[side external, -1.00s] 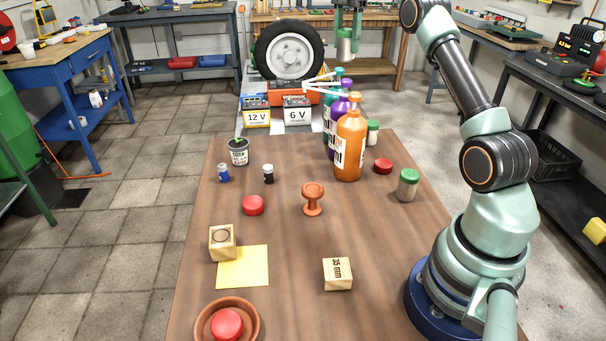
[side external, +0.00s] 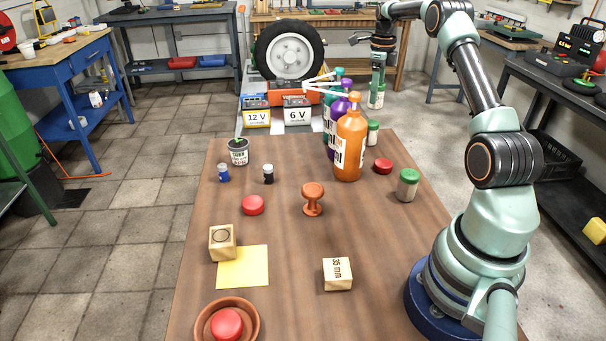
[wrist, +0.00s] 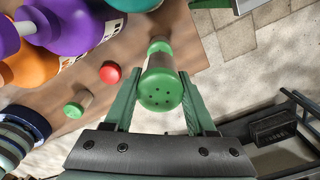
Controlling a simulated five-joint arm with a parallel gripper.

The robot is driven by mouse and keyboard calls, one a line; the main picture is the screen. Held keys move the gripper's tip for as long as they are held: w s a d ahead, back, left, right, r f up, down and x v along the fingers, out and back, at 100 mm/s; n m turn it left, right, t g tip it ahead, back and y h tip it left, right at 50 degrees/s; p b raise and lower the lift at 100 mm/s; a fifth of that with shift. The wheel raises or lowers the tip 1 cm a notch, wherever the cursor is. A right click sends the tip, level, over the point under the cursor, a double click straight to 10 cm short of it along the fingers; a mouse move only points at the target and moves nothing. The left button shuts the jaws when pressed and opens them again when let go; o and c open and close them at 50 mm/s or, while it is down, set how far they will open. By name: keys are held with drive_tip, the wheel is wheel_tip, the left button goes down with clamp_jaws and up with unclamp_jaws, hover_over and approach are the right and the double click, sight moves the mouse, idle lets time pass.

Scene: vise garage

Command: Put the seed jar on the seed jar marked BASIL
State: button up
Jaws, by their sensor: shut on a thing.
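My gripper (wrist: 160,115) is shut on a seed jar (wrist: 158,92) with a holed green cap. The side view shows this held jar (side external: 376,99) raised behind the bottles, to the right of them. One green-lidded jar (side external: 373,133) stands on the table behind the orange bottle. A green lid (wrist: 159,46), apparently that jar's, shows just past the held jar in the wrist view, partly hidden. Another green-lidded jar (side external: 408,186) stands nearer my base and also shows in the wrist view (wrist: 77,104). I cannot read BASIL on any jar.
Tall bottles with pump tops, the orange one (side external: 349,145) in front, stand left of the jars. A red disc (side external: 383,166) lies between the two standing jars. A terracotta knob (side external: 312,198) and a wooden block (side external: 337,273) stand nearer. The table middle is fairly clear.

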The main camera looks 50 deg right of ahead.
sight(374, 106)
drive_tip(key=shift+f, duration=2.3)
drive_tip(key=shift+f, duration=0.1)
drive_tip(key=o, duration=1.4)
drive_tip(key=shift+c, duration=0.2)
